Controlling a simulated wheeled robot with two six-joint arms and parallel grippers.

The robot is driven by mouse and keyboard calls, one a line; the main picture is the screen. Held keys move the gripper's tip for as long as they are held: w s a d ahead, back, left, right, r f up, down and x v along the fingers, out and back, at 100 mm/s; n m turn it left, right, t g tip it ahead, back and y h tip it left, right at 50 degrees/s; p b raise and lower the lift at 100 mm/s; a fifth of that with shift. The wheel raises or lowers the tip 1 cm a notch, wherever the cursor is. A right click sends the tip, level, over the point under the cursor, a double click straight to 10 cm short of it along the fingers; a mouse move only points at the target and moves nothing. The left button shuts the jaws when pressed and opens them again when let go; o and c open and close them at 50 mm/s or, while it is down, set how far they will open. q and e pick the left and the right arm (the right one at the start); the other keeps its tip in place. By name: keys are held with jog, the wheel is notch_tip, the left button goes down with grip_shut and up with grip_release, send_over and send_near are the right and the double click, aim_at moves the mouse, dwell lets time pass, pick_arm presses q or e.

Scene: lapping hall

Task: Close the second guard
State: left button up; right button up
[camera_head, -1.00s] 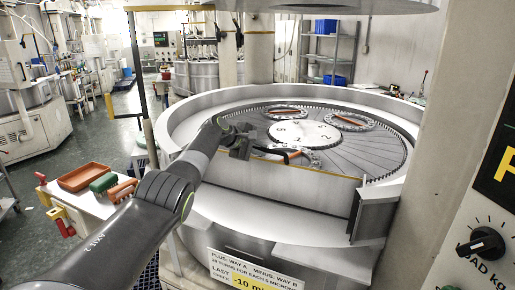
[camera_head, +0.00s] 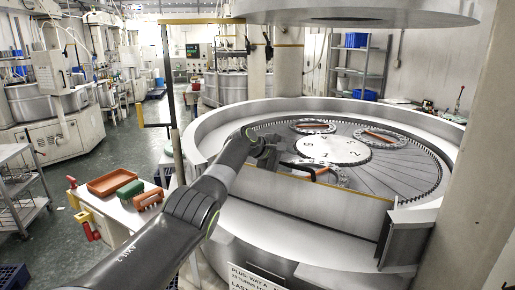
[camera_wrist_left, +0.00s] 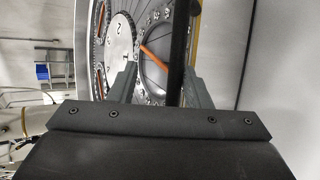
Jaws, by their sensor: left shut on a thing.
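The round lapping machine has a low front guard panel (camera_head: 320,205) with a thin yellow top edge, in the head view. My left gripper (camera_head: 268,147) is at the left end of this panel, above the machine's rim. In the left wrist view the fingers (camera_wrist_left: 160,85) stand either side of a dark upright bar (camera_wrist_left: 179,45), and the gripper is shut on it. A yellow strip runs just right of the bar. I cannot tell how the bar joins the guard panel. My right gripper is not in view.
The lapping plate (camera_head: 400,165) carries rings and a numbered white disc (camera_head: 333,150). A thin upright post (camera_head: 168,80) with yellow parts stands left of the machine. A small table (camera_head: 120,208) with a brown tray stands at left. A wide metal cover hangs above.

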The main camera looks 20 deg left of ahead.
pick_arm(q)
jog(key=b+v, duration=0.6)
jog(key=v, duration=1.1)
jog(key=shift+s, duration=0.15)
jog(key=shift+f, duration=0.1)
